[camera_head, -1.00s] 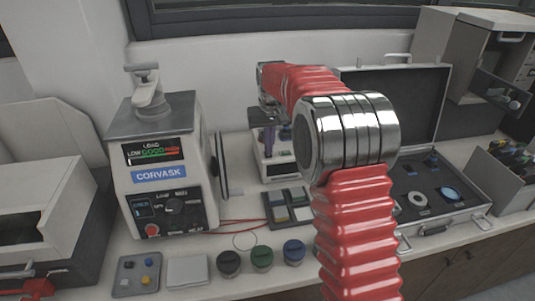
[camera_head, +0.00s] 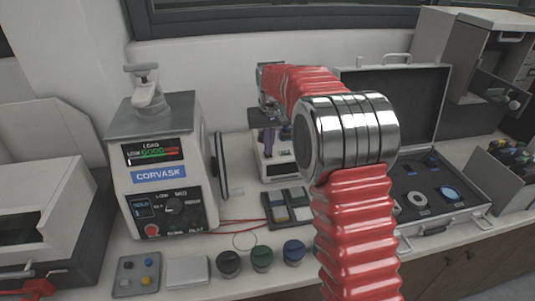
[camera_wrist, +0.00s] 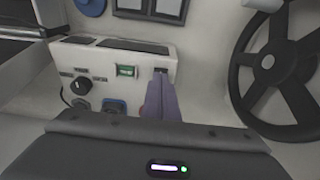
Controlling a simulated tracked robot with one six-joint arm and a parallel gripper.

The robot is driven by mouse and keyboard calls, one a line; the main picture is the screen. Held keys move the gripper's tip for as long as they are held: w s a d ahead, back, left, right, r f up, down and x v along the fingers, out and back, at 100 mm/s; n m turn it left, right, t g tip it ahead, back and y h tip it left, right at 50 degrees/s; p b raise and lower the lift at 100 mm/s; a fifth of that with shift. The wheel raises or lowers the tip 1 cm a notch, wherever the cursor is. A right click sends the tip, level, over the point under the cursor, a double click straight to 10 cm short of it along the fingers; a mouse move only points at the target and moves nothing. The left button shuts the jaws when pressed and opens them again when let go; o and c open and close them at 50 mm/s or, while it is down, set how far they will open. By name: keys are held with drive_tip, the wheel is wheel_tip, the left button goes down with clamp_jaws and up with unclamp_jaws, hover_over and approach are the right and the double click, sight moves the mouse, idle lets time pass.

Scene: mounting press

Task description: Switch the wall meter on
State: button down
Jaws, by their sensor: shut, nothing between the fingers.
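The wall meter appears to be the small white box (camera_head: 279,171) against the back of the bench, partly hidden by my arm. In the wrist view its white panel (camera_wrist: 100,62) carries a black knob (camera_wrist: 81,86), a small green-lit element (camera_wrist: 126,71) and sockets along its lower edge. My gripper (camera_wrist: 161,76) is shut and empty. Its purple-grey fingers stand at the panel, right of the green element, over a dark slot or switch. Whether they touch it I cannot tell.
The Corvask press (camera_head: 160,165) stands left of the box, with its handwheel (camera_wrist: 272,65) close beside my gripper. A tile tray (camera_head: 270,212) lies in front. An open case (camera_head: 440,225) is at right, and several jars (camera_head: 262,258) line the front.

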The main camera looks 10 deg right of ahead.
drive_tip(key=shift+f, duration=0.45)
idle(0.4)
drive_tip(key=shift+r, duration=0.15)
wheel_tip(320, 180, up, 7)
idle(1.1)
drive_tip(key=shift+w, duration=0.1)
drive_tip(key=shift+w+f, duration=0.1)
drive_tip(key=shift+f, duration=0.2)
drive_tip(key=f, duration=0.1)
drive_tip(key=s+f, duration=0.1)
drive_tip(key=f, duration=0.1)
drive_tip(key=shift+s, duration=0.3)
drive_tip(key=s+r+t, duration=0.2)
drive_tip(key=s, duration=1.7)
drive_tip(key=s+r+t, duration=0.1)
drive_tip(key=s+r, duration=0.2)
drive_tip(key=s, duration=1.7)
drive_tip(key=shift+t, duration=0.4)
